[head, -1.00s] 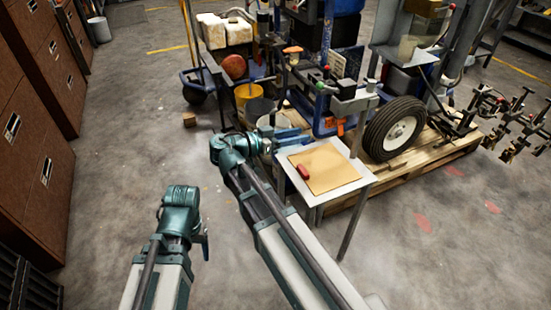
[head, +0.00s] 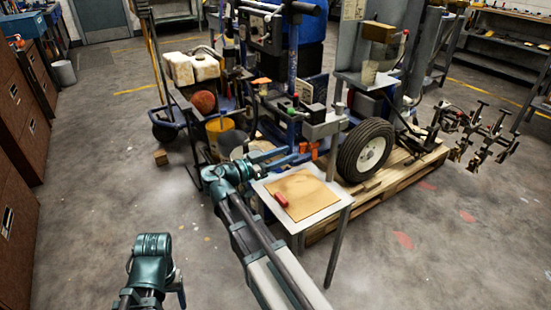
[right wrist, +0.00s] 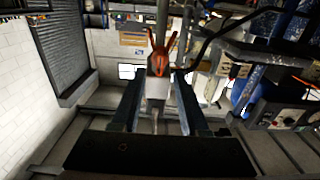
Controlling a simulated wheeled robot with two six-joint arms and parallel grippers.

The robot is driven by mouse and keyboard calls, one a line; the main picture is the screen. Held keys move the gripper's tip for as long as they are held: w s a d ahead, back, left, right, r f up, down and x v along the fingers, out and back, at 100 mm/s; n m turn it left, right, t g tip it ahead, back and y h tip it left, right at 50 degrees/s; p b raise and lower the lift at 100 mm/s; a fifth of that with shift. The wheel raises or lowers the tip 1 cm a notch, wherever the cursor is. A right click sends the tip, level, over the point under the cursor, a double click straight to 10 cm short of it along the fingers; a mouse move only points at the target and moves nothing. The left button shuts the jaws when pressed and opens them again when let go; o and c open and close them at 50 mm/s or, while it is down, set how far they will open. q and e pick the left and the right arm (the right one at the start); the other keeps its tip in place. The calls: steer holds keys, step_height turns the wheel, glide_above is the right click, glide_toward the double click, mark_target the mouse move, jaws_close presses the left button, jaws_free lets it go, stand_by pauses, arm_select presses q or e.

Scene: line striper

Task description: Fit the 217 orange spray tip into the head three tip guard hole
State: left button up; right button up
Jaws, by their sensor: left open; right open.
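A small red-orange piece (head: 281,199), perhaps the spray tip, lies on a tan mat on the small table. An orange two-winged part (right wrist: 158,60), which looks like a tip guard, shows in the right wrist view beyond the fingers. In the head view orange parts (head: 308,150) show on the striper's front; which is head three I cannot tell. My right gripper (head: 278,156) is open and empty at the table's back edge, its fingers spread in the right wrist view (right wrist: 157,98). My left gripper (head: 177,288) is low at left, away from the table, its jaws barely visible.
The white-topped table (head: 325,203) stands before the striper. The striper's black tyre (head: 366,150) rests on a wooden pallet (head: 405,170) behind it. A yellow bucket (head: 218,128) stands left of the striper.

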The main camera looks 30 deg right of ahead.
mark_target(300, 149)
steer(key=shift+w+d, duration=0.15)
steer(key=shift+d, duration=2.1)
jaws_close()
